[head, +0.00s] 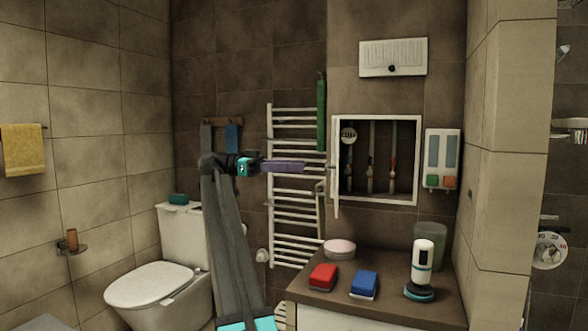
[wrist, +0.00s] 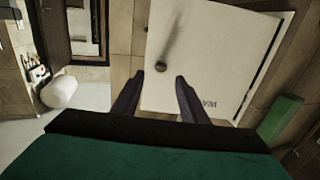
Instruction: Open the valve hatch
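The valve hatch is a white door (head: 336,185) on the left side of a framed wall recess (head: 418,160). It stands swung out, nearly edge-on in the head view, and the recess is open. Inside are several pipes with valves (head: 370,175) and a round white tag (head: 348,135). In the wrist view the white door face (wrist: 215,50) fills the middle, with a dark round knob (wrist: 161,67) and partly hidden lettering. My gripper (head: 302,167) points at the door from the left. Its fingers (wrist: 159,77) are apart and empty, with the knob just beyond their tips.
A towel radiator (head: 290,225) with a green towel (head: 321,115) hangs beside the hatch. Below is a counter (head: 325,302) with a red block (head: 323,277), blue block (head: 364,284) and white-teal device (head: 423,262). A toilet (head: 155,284) stands left. A vented panel (head: 393,50) is above.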

